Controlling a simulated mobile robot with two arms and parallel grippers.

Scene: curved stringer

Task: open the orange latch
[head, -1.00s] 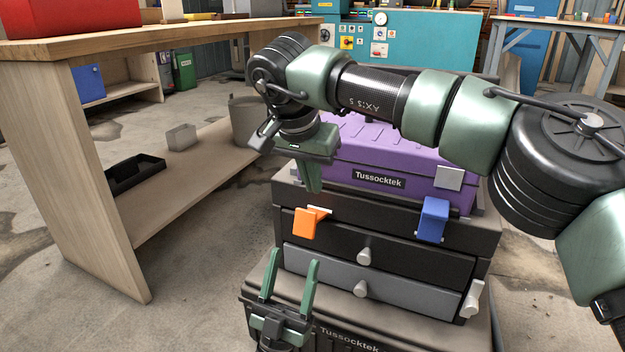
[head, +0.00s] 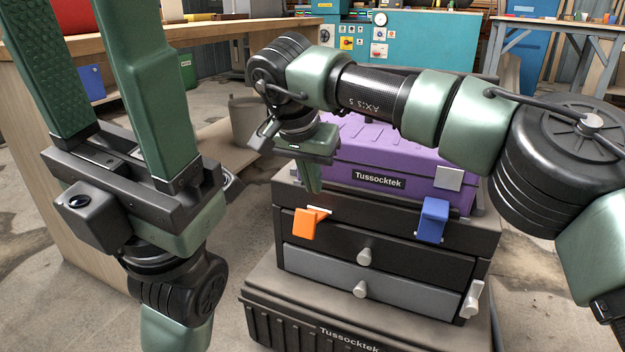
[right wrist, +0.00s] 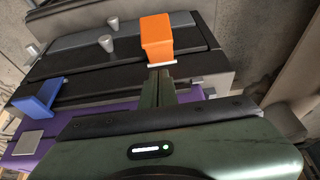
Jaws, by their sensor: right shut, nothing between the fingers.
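The orange latch (head: 306,224) is on the front left of the black drawer chest, with its pale mount (head: 319,209) at its upper edge. It stands out from the front as an orange block in the right wrist view (right wrist: 157,38). My right gripper (head: 314,186) is shut and empty, fingers pointing down just above the latch. In the right wrist view its fingertips (right wrist: 160,76) are close to the latch's pale base; I cannot tell whether they touch. My left gripper (head: 88,40) is open and empty, large at the left, its fingers pointing up past the top edge.
A blue latch (head: 433,220) is at the chest's right. A purple case (head: 400,165) lies on top, and grey knobs (head: 364,257) mark the drawers below. A wooden bench (head: 92,250) stands at the left, partly behind my left arm. The floor at right is open.

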